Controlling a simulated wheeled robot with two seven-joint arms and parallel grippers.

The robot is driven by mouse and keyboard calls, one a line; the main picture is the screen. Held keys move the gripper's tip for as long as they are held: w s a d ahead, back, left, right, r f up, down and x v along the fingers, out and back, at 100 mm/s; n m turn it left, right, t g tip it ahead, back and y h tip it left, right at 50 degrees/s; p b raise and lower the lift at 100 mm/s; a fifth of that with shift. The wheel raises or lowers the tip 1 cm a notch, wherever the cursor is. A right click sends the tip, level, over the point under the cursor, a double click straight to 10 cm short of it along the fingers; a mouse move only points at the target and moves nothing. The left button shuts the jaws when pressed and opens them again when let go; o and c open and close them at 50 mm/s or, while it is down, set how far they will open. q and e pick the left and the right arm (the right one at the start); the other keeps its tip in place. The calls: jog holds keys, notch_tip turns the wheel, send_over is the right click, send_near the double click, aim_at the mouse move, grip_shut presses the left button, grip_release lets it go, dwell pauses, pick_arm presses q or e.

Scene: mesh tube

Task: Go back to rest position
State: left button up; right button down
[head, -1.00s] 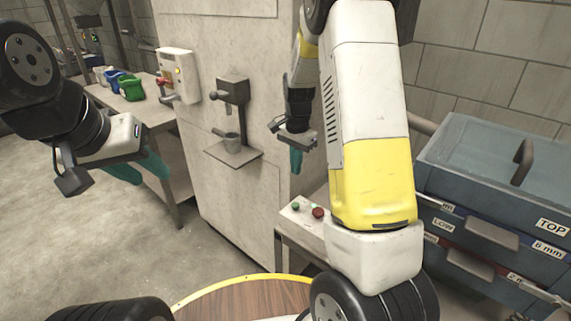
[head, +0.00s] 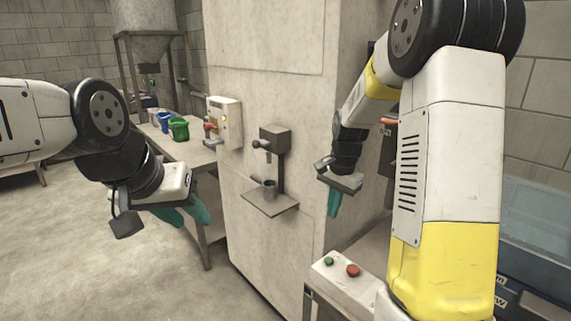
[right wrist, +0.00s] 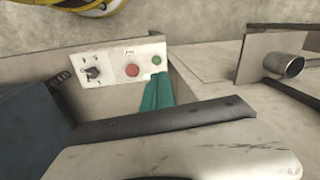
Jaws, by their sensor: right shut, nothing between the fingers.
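My left gripper (head: 190,218), with teal fingers, hangs at the left of the head view in front of the side table. Its two fingers look apart, with nothing seen between them. My right gripper (head: 334,204) points down beside the pale machine's right edge, right of the cup shelf. Its teal fingers are shut together and empty. In the right wrist view the same right gripper (right wrist: 158,94) shows its fingers side by side, close to the button box in the picture.
A button box (head: 345,277) stands below my right gripper. Green (head: 179,129) and blue (head: 164,121) containers sit on the side table. Blue drawers (head: 545,235) stand at right.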

jog(key=s+a+r+n+t, duration=0.1)
jog(key=s+r+n+t, duration=0.1)
jog(key=s+r+n, duration=0.2)
jog(key=s+a+r+n+t+y, duration=0.1)
jog(key=s+r+n, duration=0.4)
jog(key=s+r, duration=0.5)
jog(key=s+a+t, duration=0.1)
jog(key=s+t, duration=0.1)
jog(key=s, duration=0.6)
jog(key=shift+s+r, duration=0.15)
jog(key=shift+r, duration=0.05)
